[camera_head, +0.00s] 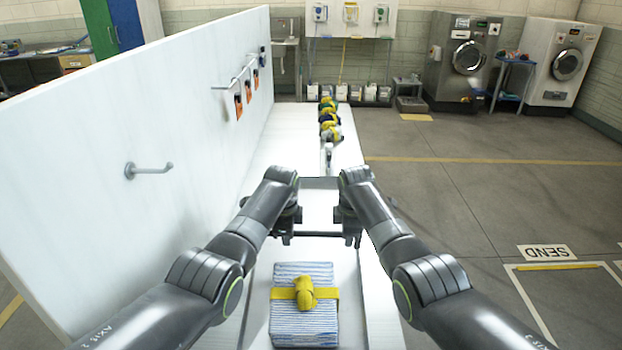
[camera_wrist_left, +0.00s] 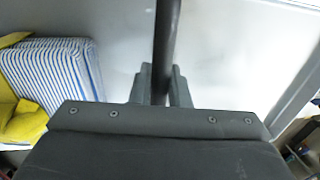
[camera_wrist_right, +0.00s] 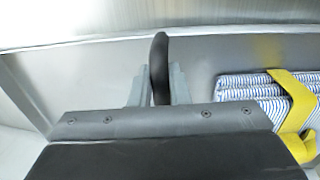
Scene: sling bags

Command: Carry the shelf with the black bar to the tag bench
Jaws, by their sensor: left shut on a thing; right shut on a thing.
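My left gripper (camera_head: 287,237) and my right gripper (camera_head: 351,238) are both shut on the black bar (camera_head: 318,236), one on each side. The bar also shows between the fingers in the left wrist view (camera_wrist_left: 166,45) and in the right wrist view (camera_wrist_right: 160,62). The pale shelf (camera_head: 347,275) lies on the near side of the bar. It bears a folded blue-and-white striped bundle (camera_head: 287,332) with a yellow strap and knot. My forearms hide parts of the shelf's sides. I cannot tell whether the shelf is lifted or resting. I cannot tell which surface is the tag bench.
A tall white panel (camera_head: 90,140) with hooks and orange tags stands along the left. A long white surface (camera_head: 285,145) runs ahead, with several coloured bundles (camera_head: 330,122) in a row. Washing machines (camera_head: 462,60) stand at the far right. The floor (camera_head: 455,200) to the right is open.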

